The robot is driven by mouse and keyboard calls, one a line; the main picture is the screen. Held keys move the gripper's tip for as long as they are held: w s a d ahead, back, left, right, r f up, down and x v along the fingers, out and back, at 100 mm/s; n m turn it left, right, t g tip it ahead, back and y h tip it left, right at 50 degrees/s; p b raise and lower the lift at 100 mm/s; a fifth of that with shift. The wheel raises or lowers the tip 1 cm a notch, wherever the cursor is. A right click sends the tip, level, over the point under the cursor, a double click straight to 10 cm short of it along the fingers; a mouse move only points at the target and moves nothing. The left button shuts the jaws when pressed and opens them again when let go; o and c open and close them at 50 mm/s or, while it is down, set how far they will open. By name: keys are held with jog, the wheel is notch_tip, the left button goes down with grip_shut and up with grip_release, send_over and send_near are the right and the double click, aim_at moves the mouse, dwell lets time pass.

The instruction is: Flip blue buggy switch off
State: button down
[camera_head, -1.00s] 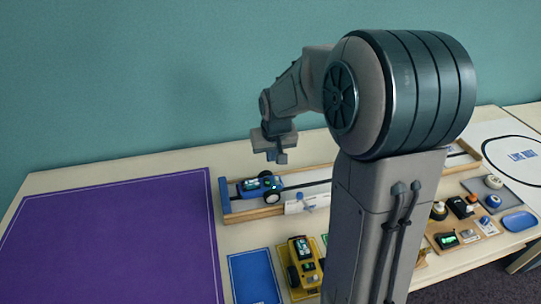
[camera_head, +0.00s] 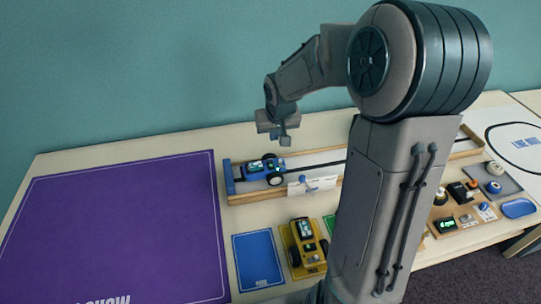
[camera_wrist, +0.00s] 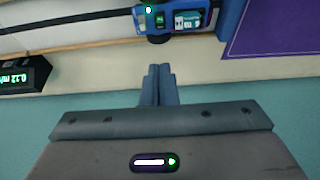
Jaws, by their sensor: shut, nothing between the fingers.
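The blue buggy (camera_head: 263,168) stands at the left end of a long wooden-edged track (camera_head: 240,200). In the wrist view the blue buggy (camera_wrist: 176,19) is cut off by the top edge. It shows a bright green light and small dark-and-green panels on its top. I cannot make out which part is the switch or how it is set. My gripper (camera_head: 284,141) is above the far side of the buggy, apart from it. In the wrist view its fingertips (camera_wrist: 160,68) are together and empty, just below the buggy in the picture.
A yellow buggy (camera_head: 296,235) stands in front of the track, beside a blue mat (camera_head: 257,262). A purple mat (camera_head: 120,225) covers the left of the table. A white card (camera_head: 298,187) stands at the track's front. A speed display (camera_wrist: 22,75) shows in the wrist view.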

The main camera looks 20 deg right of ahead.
aim_at(270, 161)
jog(key=shift+f, duration=0.15)
jog(key=x, duration=0.9)
jog(key=b+x, duration=0.1)
jog(key=x, duration=0.3)
jog(key=shift+s+f, duration=0.15)
jog(key=shift+f, duration=0.3)
jog(key=shift+p, duration=0.35)
